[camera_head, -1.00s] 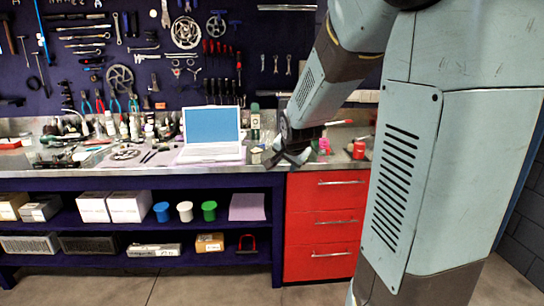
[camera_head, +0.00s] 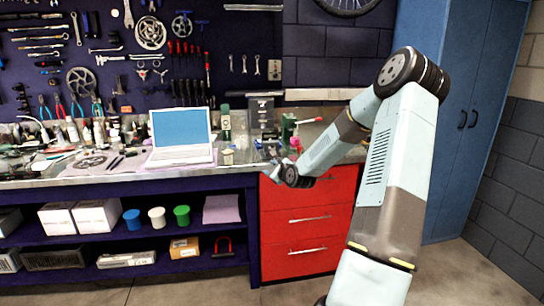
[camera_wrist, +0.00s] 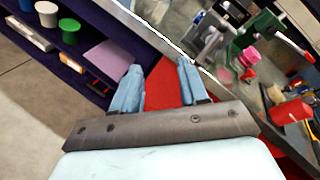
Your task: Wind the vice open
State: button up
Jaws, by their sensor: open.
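The vice (camera_head: 288,126) is green with a red-tipped handle (camera_head: 309,121), and stands on the workbench above the red drawers. The wrist view shows the green vice (camera_wrist: 264,28) at the upper right, with its red handle end (camera_wrist: 297,47) pointing to the lower right. My gripper (camera_head: 271,166) is by the bench's front edge, left of and nearer than the vice. In the wrist view my gripper (camera_wrist: 160,78) is open and empty, its two blue fingers apart, with the vice off to the right. My arm hides part of the bench below the vice.
A laptop (camera_head: 181,134) stands on the bench to the left. Pink (camera_wrist: 250,56) and red (camera_wrist: 290,112) items lie near the vice. Red drawers (camera_head: 299,228) are below the bench edge. A blue cabinet (camera_head: 463,110) stands at the right.

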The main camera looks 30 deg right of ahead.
jog(key=d+m+t+h, duration=0.2)
jog(key=d+m+t, duration=0.1)
jog(key=d+m, duration=0.4)
jog(key=w, duration=0.4)
jog(key=w+d, duration=0.1)
jog(key=w, duration=0.9)
jog(key=shift+w+d+f, duration=0.15)
jog(key=shift+d, duration=0.1)
